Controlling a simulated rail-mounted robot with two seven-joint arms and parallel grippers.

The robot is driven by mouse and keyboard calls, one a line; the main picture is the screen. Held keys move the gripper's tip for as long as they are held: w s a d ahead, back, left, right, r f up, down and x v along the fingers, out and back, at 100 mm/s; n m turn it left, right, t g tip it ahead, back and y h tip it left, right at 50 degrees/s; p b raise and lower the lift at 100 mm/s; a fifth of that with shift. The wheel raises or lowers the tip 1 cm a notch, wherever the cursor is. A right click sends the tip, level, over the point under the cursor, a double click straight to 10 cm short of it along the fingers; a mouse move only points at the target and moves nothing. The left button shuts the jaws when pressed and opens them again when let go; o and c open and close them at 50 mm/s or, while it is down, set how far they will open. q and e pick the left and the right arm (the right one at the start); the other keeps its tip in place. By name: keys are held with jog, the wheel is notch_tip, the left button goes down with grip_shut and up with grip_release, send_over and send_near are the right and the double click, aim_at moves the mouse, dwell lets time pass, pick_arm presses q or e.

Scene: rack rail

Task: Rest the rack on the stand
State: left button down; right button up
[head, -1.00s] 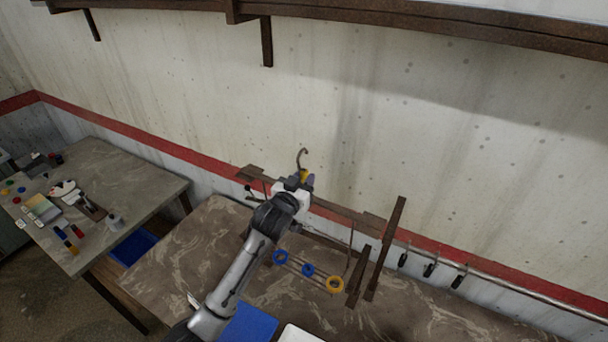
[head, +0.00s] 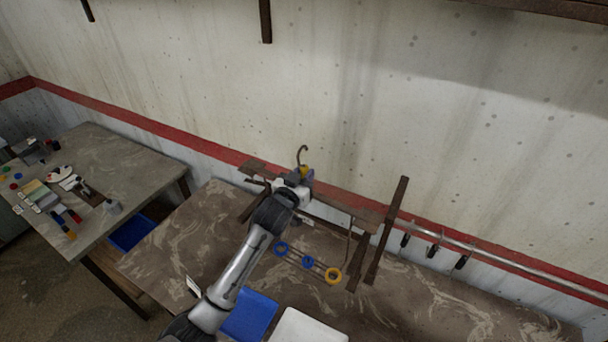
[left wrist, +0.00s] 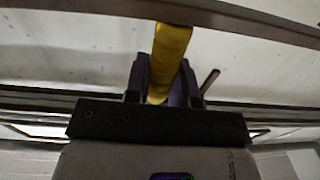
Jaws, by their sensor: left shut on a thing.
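The rack has a curved hook (head: 302,154) above a yellow grip, a brown wooden crossbar (head: 345,203), and thin hangers down to lower rods with two blue rings and one yellow ring (head: 333,275). My left gripper (head: 305,176) is shut on the yellow grip just below the hook. In the left wrist view the yellow grip (left wrist: 170,55) sits between my dark fingers. The stand appears as dark wooden posts (head: 387,230) at the crossbar's right end and near its left. I cannot tell whether crossbar and posts touch. My right gripper is out of view.
The marbled table (head: 450,295) lies below, with a blue tray (head: 250,316) and a white tray (head: 305,328) at the front. A wall rail with dark hooks (head: 432,250) runs at the right. A side table (head: 110,150) at the left holds small items.

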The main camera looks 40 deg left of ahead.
pick_arm(q)
jog(key=shift+f+b, duration=2.8)
jog(key=shift+f, duration=0.35)
jog(key=shift+r, duration=0.15)
jog(key=shift+a, duration=0.1)
